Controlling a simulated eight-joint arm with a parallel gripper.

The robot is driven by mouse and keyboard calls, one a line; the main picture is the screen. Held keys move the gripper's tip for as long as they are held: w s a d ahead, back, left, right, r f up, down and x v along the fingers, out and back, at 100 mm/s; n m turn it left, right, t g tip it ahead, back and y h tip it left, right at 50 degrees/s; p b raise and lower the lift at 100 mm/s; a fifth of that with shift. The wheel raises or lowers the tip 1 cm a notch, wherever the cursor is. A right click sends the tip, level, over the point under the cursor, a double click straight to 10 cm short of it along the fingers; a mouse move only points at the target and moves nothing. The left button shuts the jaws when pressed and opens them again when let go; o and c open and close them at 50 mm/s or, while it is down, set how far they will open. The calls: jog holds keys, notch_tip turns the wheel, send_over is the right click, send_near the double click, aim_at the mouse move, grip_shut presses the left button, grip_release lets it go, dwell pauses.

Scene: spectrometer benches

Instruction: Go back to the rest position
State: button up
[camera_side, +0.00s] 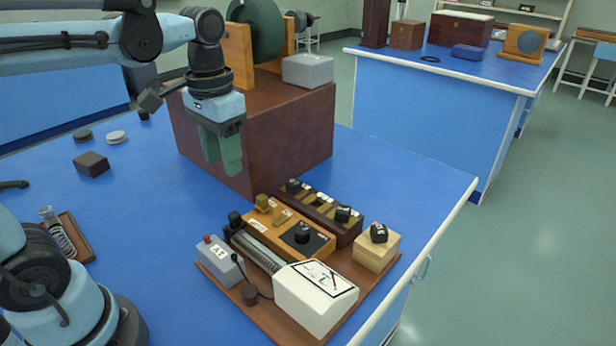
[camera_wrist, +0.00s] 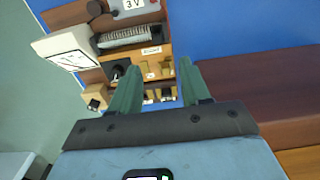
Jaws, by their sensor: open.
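My gripper (camera_side: 222,165) hangs pointing down above the blue bench, in front of a large dark red-brown box (camera_side: 290,135). Its two green fingers are apart with nothing between them, as the wrist view (camera_wrist: 155,85) also shows. Below and to the right of it in the side view is a wooden board (camera_side: 232,285) with electrical instruments. On it are a white meter (camera_side: 315,295), an orange-brown unit with a black knob (camera_side: 290,238), a grey 3 V box (camera_side: 220,262) and a pale wooden block with a black knob (camera_side: 376,250).
The red-brown box carries a grey block (camera_side: 307,70) and a dark green wheel (camera_side: 257,30) on wooden supports. A dark small block (camera_side: 91,164) and two discs lie at the left. A spring in a wooden tray (camera_side: 75,238) is near my base. Open blue bench (camera_side: 170,215) lies between.

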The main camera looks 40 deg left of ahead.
jog(key=f+t, duration=0.2)
jog(key=t, duration=0.1)
jog(key=d+f+t, duration=0.1)
jog(key=f+t, duration=0.1)
jog(key=shift+s, duration=0.35)
jog(key=shift+d+f+t, duration=0.25)
jog(key=shift+f+t, duration=0.35)
jog(key=shift+t, duration=0.5)
dwell(0.9)
